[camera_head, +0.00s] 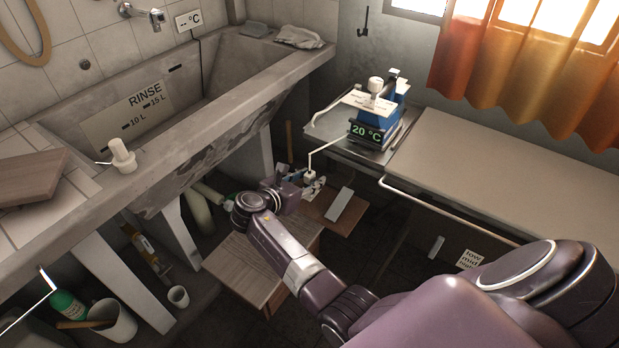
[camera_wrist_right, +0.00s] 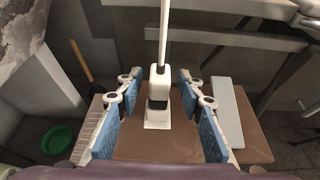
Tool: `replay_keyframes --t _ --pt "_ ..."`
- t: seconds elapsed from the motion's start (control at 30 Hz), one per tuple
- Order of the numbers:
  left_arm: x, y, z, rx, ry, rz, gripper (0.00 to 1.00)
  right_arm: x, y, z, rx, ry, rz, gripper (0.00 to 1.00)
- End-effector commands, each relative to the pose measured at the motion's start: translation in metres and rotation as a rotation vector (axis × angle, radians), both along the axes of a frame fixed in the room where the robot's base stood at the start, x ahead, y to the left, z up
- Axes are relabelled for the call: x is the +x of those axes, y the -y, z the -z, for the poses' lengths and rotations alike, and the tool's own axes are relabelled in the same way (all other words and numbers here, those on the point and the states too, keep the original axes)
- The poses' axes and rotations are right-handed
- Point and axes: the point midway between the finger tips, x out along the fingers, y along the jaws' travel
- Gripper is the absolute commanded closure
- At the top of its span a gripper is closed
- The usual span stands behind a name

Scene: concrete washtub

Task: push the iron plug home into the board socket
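The white iron plug (camera_wrist_right: 158,84) stands upright in the right wrist view with its white cord rising from the top. A dark band shows below its body, above the white board socket (camera_wrist_right: 158,118) on a brown board (camera_wrist_right: 150,148). I cannot tell how deep the plug sits. My right gripper (camera_wrist_right: 163,95) is open, its blue-padded fingers on both sides of the plug with gaps. In the head view the plug (camera_head: 310,176) is small beside my right gripper (camera_head: 303,190). The cord leads up toward the blue iron (camera_head: 372,112), whose display reads 20 °C. My left gripper is not in view.
A light grey bar (camera_wrist_right: 226,112) lies right of the socket on the board. A wooden stool-like block (camera_head: 245,268) is below my right arm. The concrete washtub (camera_head: 215,110) is at left, and the pale ironing table (camera_head: 500,165) is at right.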

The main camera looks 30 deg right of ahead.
Motion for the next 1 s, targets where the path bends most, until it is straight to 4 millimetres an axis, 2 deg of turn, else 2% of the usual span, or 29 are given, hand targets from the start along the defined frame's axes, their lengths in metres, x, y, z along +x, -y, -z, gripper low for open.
replay_keyframes --t 0.17,0.27,0.37,0.7,1.0 --pt "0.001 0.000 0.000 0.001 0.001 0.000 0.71 0.000 0.000 -0.001 -0.001 0.001 0.000 0.65" --pt "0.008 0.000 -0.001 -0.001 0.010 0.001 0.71 0.000 -0.002 -0.001 0.001 0.001 -0.001 0.65" --pt "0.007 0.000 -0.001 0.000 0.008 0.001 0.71 -0.003 -0.010 -0.005 0.001 0.002 -0.001 0.65" --pt "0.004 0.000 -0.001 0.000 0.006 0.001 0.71 -0.022 -0.055 -0.025 0.001 0.001 -0.001 0.65" --pt "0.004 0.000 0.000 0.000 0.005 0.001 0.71 -0.027 -0.064 -0.029 0.000 0.000 0.001 0.65"
